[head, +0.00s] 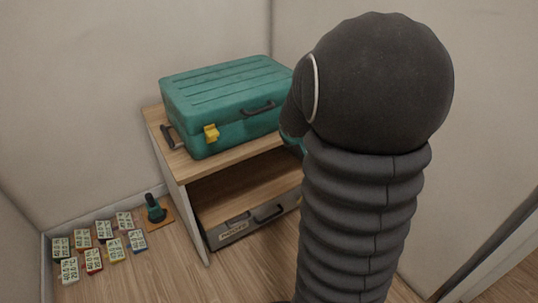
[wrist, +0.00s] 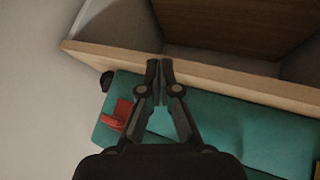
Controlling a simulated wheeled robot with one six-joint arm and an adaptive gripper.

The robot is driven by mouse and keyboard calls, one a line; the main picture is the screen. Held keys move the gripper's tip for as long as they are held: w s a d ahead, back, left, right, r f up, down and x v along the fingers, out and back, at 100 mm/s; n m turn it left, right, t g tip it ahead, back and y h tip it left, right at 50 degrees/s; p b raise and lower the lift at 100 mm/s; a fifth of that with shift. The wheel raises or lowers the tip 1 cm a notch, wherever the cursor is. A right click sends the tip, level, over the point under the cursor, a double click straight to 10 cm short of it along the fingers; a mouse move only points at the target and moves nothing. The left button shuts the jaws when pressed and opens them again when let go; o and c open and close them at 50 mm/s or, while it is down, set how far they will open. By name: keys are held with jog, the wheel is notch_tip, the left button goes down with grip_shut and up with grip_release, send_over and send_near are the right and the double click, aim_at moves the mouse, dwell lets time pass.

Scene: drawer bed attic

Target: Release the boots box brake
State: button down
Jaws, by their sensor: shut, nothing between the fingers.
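My gripper (wrist: 160,72) is shut and empty in the wrist view. Its fingertips show over the edge between a teal case (wrist: 262,135) and a pale wooden board; contact cannot be told. A small red lever-like part (wrist: 118,113) sits at the case's left end, left of my fingers. In the head view, a teal case (head: 222,95) with a yellow latch (head: 211,133) rests on a wooden cabinet. No label naming the boots box or its brake is readable. My gripper is hidden in the head view, where my dark arm covers the right middle.
The cabinet (head: 190,167) has a low drawer (head: 240,229) with a label and dark handle. Walls stand close behind. Pale board (wrist: 215,72) borders the wrist-view case.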

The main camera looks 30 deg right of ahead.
jog(key=w+d+f+p, duration=0.1)
jog(key=w+d+f, duration=0.2)
jog(key=d+f, duration=0.4)
jog(key=s+d+f+n+t+y+p, duration=0.1)
jog(key=s+d+f+y+p, duration=0.15)
jog(key=f, duration=0.75)
jog(key=s+d+f+y+p, duration=0.1)
jog(key=d+f+y, duration=0.2)
jog(key=f, duration=0.7)
jog(key=shift+h, duration=0.25)
jog(key=b+x, duration=0.1)
jog(key=x, duration=0.8)
jog(key=shift+w+a+f, duration=0.15)
jog(key=shift+w, duration=0.25)
jog(key=shift+s+f+b, duration=0.1)
jog(key=shift+s+b, duration=0.05)
jog(key=shift+b, duration=0.15)
